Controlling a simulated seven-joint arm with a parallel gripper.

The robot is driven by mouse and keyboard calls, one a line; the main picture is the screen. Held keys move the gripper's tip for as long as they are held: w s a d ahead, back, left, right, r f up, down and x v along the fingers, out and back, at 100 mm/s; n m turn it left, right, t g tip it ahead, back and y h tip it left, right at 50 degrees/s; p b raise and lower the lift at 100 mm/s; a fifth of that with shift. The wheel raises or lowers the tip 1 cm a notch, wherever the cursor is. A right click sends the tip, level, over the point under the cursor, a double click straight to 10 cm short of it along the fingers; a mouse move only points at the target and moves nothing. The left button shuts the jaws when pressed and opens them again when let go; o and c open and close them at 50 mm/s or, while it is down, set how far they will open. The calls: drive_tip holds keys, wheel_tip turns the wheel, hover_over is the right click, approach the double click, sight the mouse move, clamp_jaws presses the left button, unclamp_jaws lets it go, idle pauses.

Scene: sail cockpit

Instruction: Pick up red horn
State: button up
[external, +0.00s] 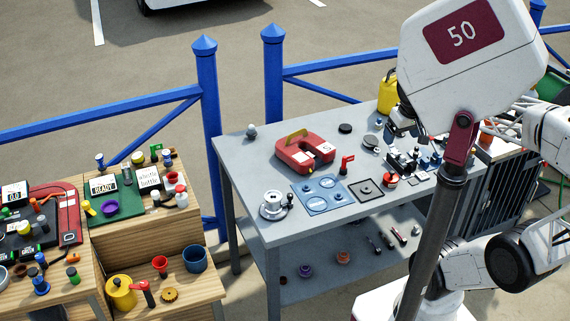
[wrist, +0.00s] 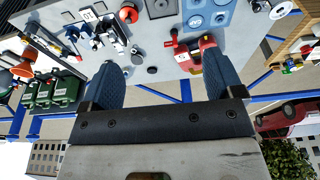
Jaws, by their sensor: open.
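My gripper (wrist: 165,68) is open and empty, with its two blue-grey fingers spread wide in the wrist view. It is above the grey table, apart from the objects there. I cannot tell for sure which thing is the red horn. A small upright red piece (external: 347,164) stands beside the horseshoe magnet, and a red round piece (external: 390,180) lies to its right; it also shows in the wrist view (wrist: 128,12). An orange-red flared piece (wrist: 22,69) is at the left of the wrist view. A red cup-like piece (external: 160,265) stands on the lower wooden bench.
The red horseshoe magnet (external: 293,157) lies on the grey table (external: 240,165) near blue plates (external: 322,194). Small parts crowd the table's right side. Wooden benches (external: 140,218) with many items stand left. A blue fence (external: 207,100) runs behind. The table's back left is mostly clear.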

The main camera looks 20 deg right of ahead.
drive_tip(key=w+a+r+n, duration=0.2)
drive_tip(key=w+a+r, duration=0.1)
drive_tip(key=w+a, duration=0.45)
drive_tip(key=w+a+r+n, duration=0.3)
drive_tip(key=w+a, duration=0.3)
drive_tip(key=w, duration=0.2)
drive_tip(key=w+a+r+n+g, duration=0.15)
drive_tip(key=w+a, duration=0.25)
drive_tip(key=a, duration=0.5)
drive_tip(key=w+a+n, duration=0.3)
drive_tip(key=w+a, duration=0.1)
drive_tip(key=a, duration=0.5)
drive_tip(key=n+g, duration=0.1)
drive_tip(key=n, duration=0.6)
hover_over(161, 261)
wheel_tip(161, 261, down, 8)
wheel_tip(161, 261, down, 39)
drive_tip(key=shift+a+f, duration=0.15)
drive_tip(key=shift+f, duration=0.05)
drive_tip(key=shift+f, duration=0.1)
drive_tip(key=shift+f, duration=1.25)
